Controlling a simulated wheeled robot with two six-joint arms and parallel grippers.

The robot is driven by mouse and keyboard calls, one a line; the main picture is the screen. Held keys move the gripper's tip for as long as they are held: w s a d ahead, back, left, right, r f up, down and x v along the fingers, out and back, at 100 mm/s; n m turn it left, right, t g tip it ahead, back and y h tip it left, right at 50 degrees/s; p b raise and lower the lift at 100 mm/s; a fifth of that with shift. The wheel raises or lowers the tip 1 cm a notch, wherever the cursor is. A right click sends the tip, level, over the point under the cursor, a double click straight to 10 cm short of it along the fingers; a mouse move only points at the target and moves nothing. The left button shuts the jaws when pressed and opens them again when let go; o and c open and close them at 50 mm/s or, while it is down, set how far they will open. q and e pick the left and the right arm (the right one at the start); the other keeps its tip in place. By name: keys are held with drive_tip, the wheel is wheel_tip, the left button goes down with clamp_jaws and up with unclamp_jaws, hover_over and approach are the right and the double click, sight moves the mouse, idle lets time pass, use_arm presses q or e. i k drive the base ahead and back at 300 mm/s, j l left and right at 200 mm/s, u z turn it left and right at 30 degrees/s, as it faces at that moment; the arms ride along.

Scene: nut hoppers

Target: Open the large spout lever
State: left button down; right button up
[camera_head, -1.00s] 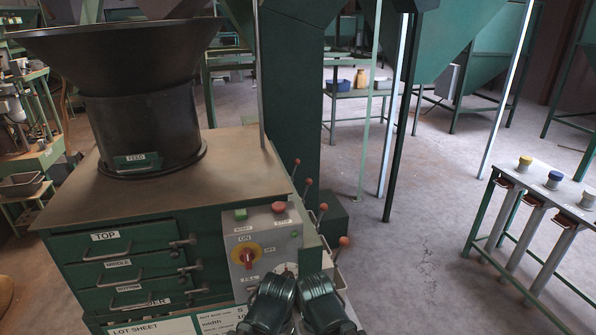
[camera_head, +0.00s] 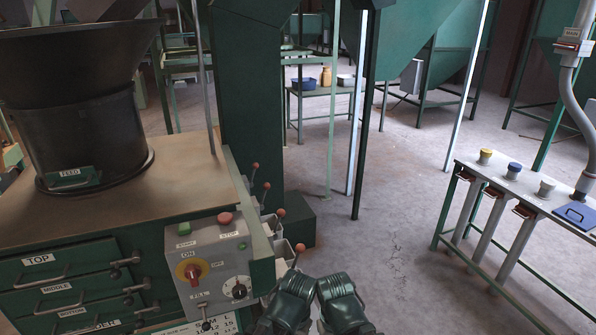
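Several levers with red ball knobs stick out in a row along the right side of the green machine (camera_head: 262,262). The nearest red-knobbed lever (camera_head: 300,248) stands low by the front right corner. Behind it are a second (camera_head: 280,213), a third (camera_head: 267,186) and a far one (camera_head: 255,165). I cannot read which is the large spout's lever. Two dark green rounded parts of my arms show at the bottom centre, in front of the nearest lever and apart from the farther ones. No gripper fingers show.
A black feed hopper (camera_head: 75,125) stands on top. A table with coloured caps (camera_head: 513,171) stands at right. Grey floor (camera_head: 395,250) between is clear.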

sight(255, 165)
drive_tip(key=i+l+z, duration=0.15)
drive_tip(key=l+z, duration=0.15)
drive_tip(key=z, duration=0.15)
drive_tip(key=i+l+z, duration=0.2)
drive_tip(key=z, duration=0.25)
drive_tip(key=i+l+z, duration=0.2)
drive_tip(key=z, duration=0.2)
drive_tip(key=i+l+z, duration=0.15)
drive_tip(key=i+z, duration=0.25)
drive_tip(key=i, duration=0.25)
drive_tip(key=i+u, duration=0.3)
drive_tip(key=i+l+u, duration=0.1)
drive_tip(key=i+u, duration=0.2)
drive_tip(key=i+j+u, duration=0.1)
drive_tip(key=i+u, duration=0.15)
drive_tip(key=u, duration=0.2)
drive_tip(key=i+u, duration=0.25)
drive_tip(key=u, duration=0.15)
drive_tip(key=i+u, duration=0.3)
drive_tip(key=u, duration=0.15)
drive_tip(key=i+l+u, duration=0.15)
drive_tip(key=u, duration=0.3)
drive_tip(key=i+l+u, duration=0.15)
drive_tip(key=i+u, duration=0.2)
drive_tip(key=i, duration=0.05)
